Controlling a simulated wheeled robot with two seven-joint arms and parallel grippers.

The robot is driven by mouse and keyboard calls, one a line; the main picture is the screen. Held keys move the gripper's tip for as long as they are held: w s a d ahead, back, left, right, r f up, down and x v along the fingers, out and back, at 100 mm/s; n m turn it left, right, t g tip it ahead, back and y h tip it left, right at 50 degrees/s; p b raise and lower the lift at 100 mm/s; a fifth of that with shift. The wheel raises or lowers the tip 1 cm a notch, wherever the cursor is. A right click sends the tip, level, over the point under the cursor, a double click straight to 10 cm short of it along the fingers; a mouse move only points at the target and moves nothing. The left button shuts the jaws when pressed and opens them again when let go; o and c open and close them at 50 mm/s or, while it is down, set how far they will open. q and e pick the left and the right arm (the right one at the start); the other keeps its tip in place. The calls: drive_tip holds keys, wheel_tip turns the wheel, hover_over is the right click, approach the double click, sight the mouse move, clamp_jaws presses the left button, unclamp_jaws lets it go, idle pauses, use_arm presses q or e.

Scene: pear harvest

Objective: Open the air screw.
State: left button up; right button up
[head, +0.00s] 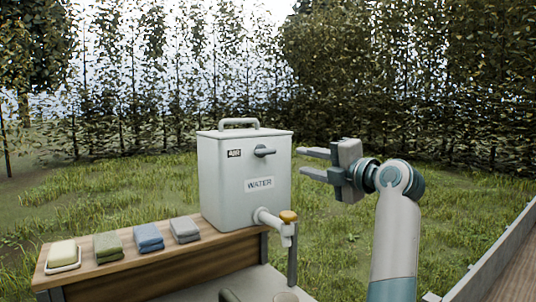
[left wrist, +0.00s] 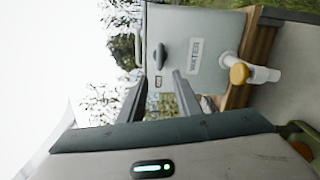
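A light grey metal water tank (head: 215,190) stands on a wooden bench in the head view, with a handle on its lid. On its front is a small grey lever-like air screw (head: 265,151), beside a dark "AIR" label (head: 234,153). In the left wrist view the air screw (left wrist: 160,55) appears turned sideways, beyond the fingers. My left gripper (head: 302,161) is open and empty, to the right of the tank, its two fingers pointing left toward it. Its fingers (left wrist: 159,76) are apart in the left wrist view, with nothing between them. My right gripper is not in view.
A white tap with an orange knob (head: 288,216) sticks out low on the tank's front, below the gripper. The bench (head: 150,276) also holds soap on a dish (head: 63,255) and folded cloths (head: 148,238). Grass and a tree row lie behind. A ledge (head: 495,255) runs at right.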

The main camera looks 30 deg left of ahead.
sight(267, 152)
use_arm(q)
drive_tip(key=shift+w+a, duration=0.1)
drive_tip(key=shift+a, duration=0.1)
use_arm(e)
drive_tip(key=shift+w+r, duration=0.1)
